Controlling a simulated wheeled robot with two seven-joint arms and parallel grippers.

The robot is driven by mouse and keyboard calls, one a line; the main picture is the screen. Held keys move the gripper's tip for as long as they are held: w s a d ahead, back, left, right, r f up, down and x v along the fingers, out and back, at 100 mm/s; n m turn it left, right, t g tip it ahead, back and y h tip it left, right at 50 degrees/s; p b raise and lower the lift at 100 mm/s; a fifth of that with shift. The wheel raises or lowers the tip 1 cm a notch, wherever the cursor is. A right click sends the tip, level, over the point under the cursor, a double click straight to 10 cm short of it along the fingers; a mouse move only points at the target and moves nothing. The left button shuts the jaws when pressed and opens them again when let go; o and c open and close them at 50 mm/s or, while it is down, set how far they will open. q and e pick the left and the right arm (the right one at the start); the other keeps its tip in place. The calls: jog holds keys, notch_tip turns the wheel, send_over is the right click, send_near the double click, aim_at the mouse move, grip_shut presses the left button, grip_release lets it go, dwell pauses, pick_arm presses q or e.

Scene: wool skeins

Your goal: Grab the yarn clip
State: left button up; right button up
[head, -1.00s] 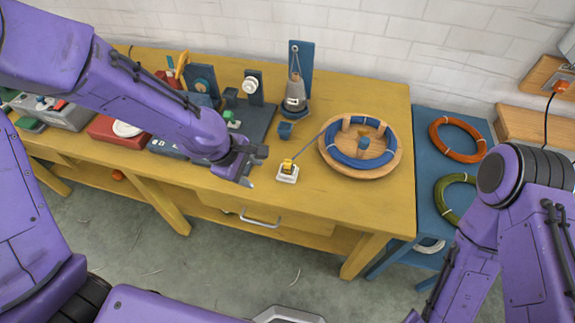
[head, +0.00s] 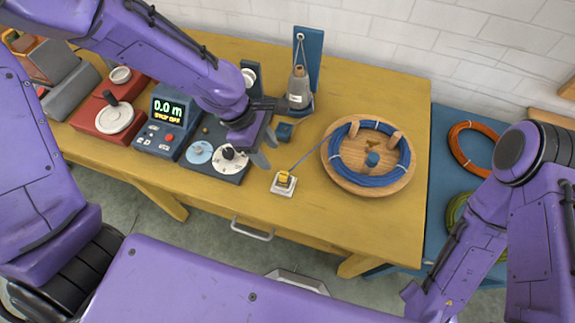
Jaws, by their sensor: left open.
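The yarn clip (head: 284,179) is a small yellow piece on a square white base, standing on the yellow workbench (head: 330,225). A blue strand runs from it up and right to the blue yarn skein (head: 336,160) in a round wooden tray (head: 348,183). My left gripper (head: 267,149) is open and empty, above the bench, up and left of the clip and apart from it. Of my right arm only links show at the right; its gripper is out of view.
A blue meter box (head: 168,122) reading 0.0 m, a dial panel (head: 228,160) and a red box (head: 108,118) stand to the left. A grey cone-shaped thing (head: 299,92) stands at the back. An orange coil (head: 463,147) lies on the blue side table. The bench before the clip is clear.

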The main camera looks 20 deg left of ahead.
aim_at(281, 174)
pick_arm(q)
jog(key=x, duration=0.9)
jog(key=shift+s+d+f+b, duration=0.1)
jog(key=shift+s+b, duration=0.2)
grip_shut()
